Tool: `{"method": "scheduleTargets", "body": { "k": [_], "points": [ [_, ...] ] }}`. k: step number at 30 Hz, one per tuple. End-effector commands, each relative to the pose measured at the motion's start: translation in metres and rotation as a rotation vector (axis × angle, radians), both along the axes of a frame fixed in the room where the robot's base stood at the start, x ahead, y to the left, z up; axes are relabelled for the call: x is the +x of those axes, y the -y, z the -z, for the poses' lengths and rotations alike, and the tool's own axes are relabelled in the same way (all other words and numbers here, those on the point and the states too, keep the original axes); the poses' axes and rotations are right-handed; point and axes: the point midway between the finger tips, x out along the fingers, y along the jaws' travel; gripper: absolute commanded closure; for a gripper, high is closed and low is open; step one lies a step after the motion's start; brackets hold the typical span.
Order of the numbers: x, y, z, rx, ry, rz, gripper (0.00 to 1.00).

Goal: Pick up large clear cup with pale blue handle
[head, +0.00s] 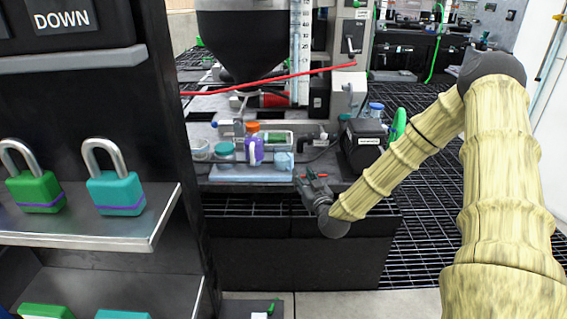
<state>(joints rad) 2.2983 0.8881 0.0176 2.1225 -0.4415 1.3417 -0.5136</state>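A small pale blue, partly see-through cup (284,160) stands at the front right of a group of containers on the bench. It looks like the clear cup with the pale blue handle, but its handle cannot be made out at this size. My gripper (304,178) is at the bench's front edge, just right of and nearer than the cup. It points up and to the left. Its fingers look spread, with nothing seen between them, and it appears apart from the cup.
A purple bottle with an orange cap (254,146) and a teal-lidded jar (225,152) stand left of the cup. A black box (364,146) stands to the right. A shelf with padlocks (116,192) fills the left foreground. A red line crosses above the bench.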

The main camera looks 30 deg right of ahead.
Motion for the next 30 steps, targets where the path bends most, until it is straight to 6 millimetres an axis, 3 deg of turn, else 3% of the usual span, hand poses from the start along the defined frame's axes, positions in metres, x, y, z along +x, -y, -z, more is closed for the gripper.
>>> {"method": "scheduleTargets", "body": {
  "k": [9,17,24,30],
  "points": [
    [0.041,0.008,0.001,0.000,0.000,-0.001,0.66],
    [0.055,0.012,0.004,0.000,-0.002,0.000,0.66],
    [0.085,0.018,0.009,0.000,-0.001,0.002,0.66],
    [0.098,0.021,0.008,0.001,-0.001,0.002,0.66]
  ]
}}
